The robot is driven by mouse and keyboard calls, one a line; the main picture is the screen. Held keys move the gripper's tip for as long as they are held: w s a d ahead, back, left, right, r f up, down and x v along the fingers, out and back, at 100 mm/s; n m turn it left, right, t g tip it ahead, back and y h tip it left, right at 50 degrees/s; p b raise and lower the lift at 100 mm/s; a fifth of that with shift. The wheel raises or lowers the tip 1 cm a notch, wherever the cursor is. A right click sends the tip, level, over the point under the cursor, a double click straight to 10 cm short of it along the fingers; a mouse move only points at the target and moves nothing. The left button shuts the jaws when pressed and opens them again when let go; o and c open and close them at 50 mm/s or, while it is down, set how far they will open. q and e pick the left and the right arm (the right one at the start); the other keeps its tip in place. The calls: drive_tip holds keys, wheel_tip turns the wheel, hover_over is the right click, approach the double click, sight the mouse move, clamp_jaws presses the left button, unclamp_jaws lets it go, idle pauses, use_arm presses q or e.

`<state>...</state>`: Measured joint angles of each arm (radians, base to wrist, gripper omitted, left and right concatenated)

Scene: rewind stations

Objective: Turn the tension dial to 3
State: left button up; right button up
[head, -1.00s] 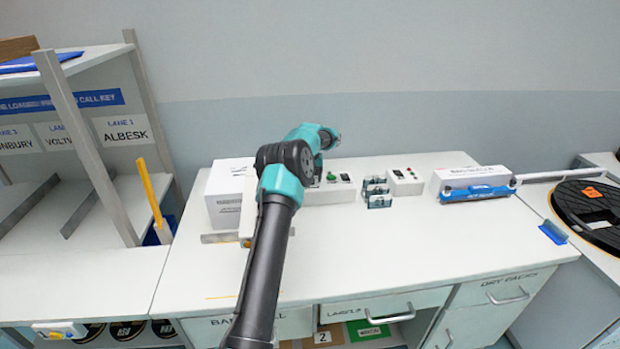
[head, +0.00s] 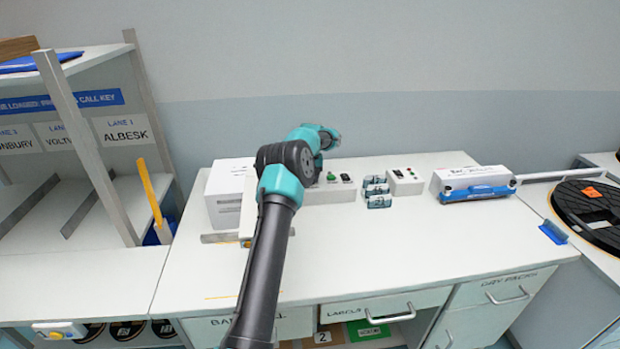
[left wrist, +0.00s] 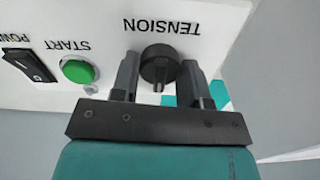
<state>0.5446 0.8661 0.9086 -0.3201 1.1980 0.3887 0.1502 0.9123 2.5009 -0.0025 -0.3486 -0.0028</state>
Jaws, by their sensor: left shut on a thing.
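The tension dial (left wrist: 159,66) is a round black knob on the white panel (left wrist: 85,20) of a station, under the upside-down word TENSION in the left wrist view. My left gripper (left wrist: 158,76) has one finger on each side of the dial and is shut on it. The dial's ridge points toward the gripper's base in that view. No scale numbers can be read. In the head view my left arm hides the dial and the gripper. My right gripper is not in view.
A green START button (left wrist: 78,70) and a black POWER switch (left wrist: 30,66) sit beside the dial. A white box (head: 229,195) stands left of my arm. Small blue-grey holders (head: 377,190) and another control box (head: 405,181) stand to the right. The front worktop (head: 400,245) is clear.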

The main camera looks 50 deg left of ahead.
use_arm(q)
drive_tip(key=shift+m, duration=0.4)
drive_tip(key=m, duration=0.4)
drive_tip(key=shift+m, duration=2)
drive_tip(key=shift+r, duration=0.1)
drive_tip(key=o, duration=0.9)
wheel_tip(320, 180, up, 17)
drive_tip(key=shift+r, duration=0.15)
